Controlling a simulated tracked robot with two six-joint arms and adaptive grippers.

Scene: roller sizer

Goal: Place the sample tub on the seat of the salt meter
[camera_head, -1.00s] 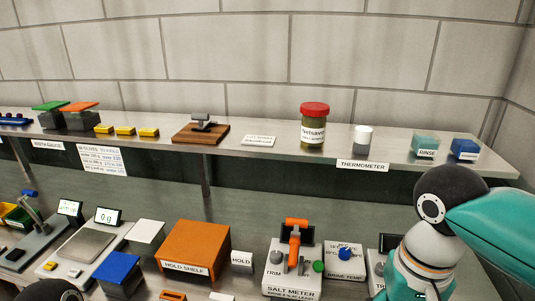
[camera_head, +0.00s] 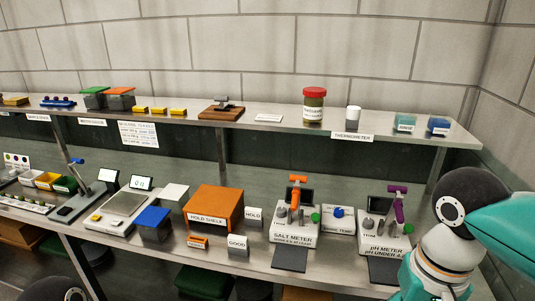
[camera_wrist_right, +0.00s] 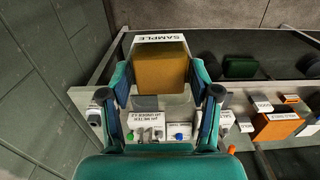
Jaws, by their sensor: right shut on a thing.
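The sample tub (camera_wrist_right: 161,76), a brown block-like body with a white edge marked SAMPLE, sits between the fingers of my right gripper (camera_wrist_right: 160,88) in the right wrist view. The gripper is shut on it and holds it above the bench. In the head view the tub and that gripper are out of frame; only my right arm shows at the right. The salt meter (camera_head: 293,238), a white box with an orange lever, stands on the lower bench, with a dark plate (camera_head: 290,258) at its front. I cannot tell which part is its seat. My left gripper is not in view.
The pH meter (camera_head: 385,243) with a purple lever and the brine temp box (camera_head: 339,219) stand right of the salt meter. The orange hold shelf (camera_head: 214,207) stands left of it. An upper shelf (camera_head: 260,127) with a red-lidded jar (camera_head: 313,104) runs behind.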

